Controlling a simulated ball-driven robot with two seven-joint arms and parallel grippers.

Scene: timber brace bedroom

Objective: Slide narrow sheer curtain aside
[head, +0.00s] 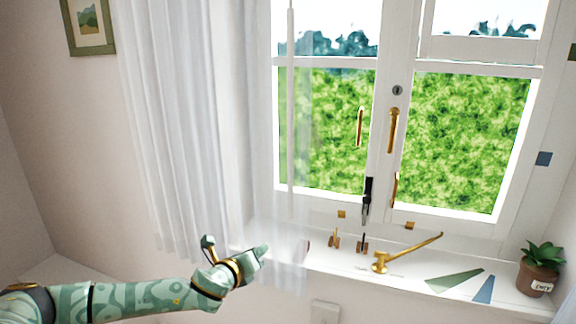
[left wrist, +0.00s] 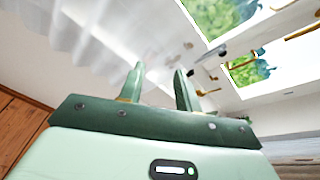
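A white sheer curtain (head: 185,130) hangs in folds left of the window. A fainter see-through strip of it (head: 303,120) overlaps the left pane, beside a thin white upright rod (head: 290,110). Pale curtain folds also show at the upper left in the left wrist view (left wrist: 72,38). My left gripper (head: 236,247) is by the curtain's lower end, in front of the sill. Its two fingers stand apart in the left wrist view (left wrist: 159,82), with no clear cloth gripped between them. Whether a finger touches the curtain cannot be told. My right gripper is not in view.
The white sill (head: 400,280) holds brass hardware (head: 380,262), green and blue flat pieces (head: 455,281) and a potted plant (head: 539,270). Brass handles (head: 393,130) are on the window frames. A framed picture (head: 89,27) hangs at the upper left.

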